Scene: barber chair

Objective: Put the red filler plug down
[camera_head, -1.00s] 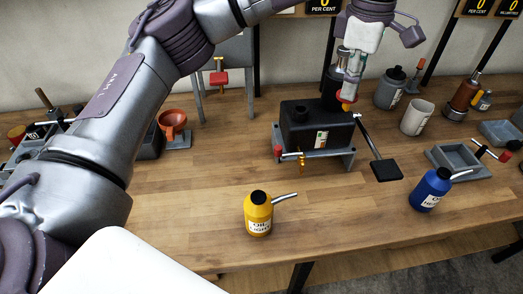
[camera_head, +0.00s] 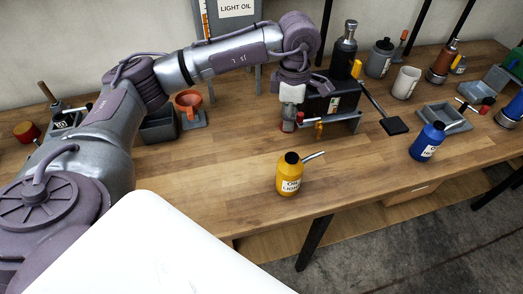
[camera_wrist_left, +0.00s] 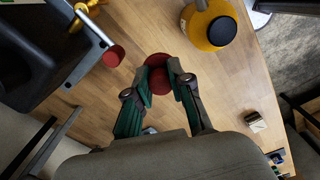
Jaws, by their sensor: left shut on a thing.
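My left gripper (camera_head: 288,122) is at the left front side of the black tank (camera_head: 332,103), pointing down. In the left wrist view the gripper (camera_wrist_left: 160,76) is shut on the red filler plug (camera_wrist_left: 157,60), a round red piece between its fingertips. Bare wooden tabletop lies below the plug; I cannot tell whether the plug touches it. The tank's corner (camera_wrist_left: 32,50) shows at the left of the wrist view. My right gripper is not in view.
A yellow oil bottle (camera_head: 289,178) stands in front of the gripper, also in the wrist view (camera_wrist_left: 212,24). The tank stand's red-ended bar (camera_wrist_left: 113,56) is close left of the plug. A blue bottle (camera_head: 427,142) stands right. The left front tabletop is clear.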

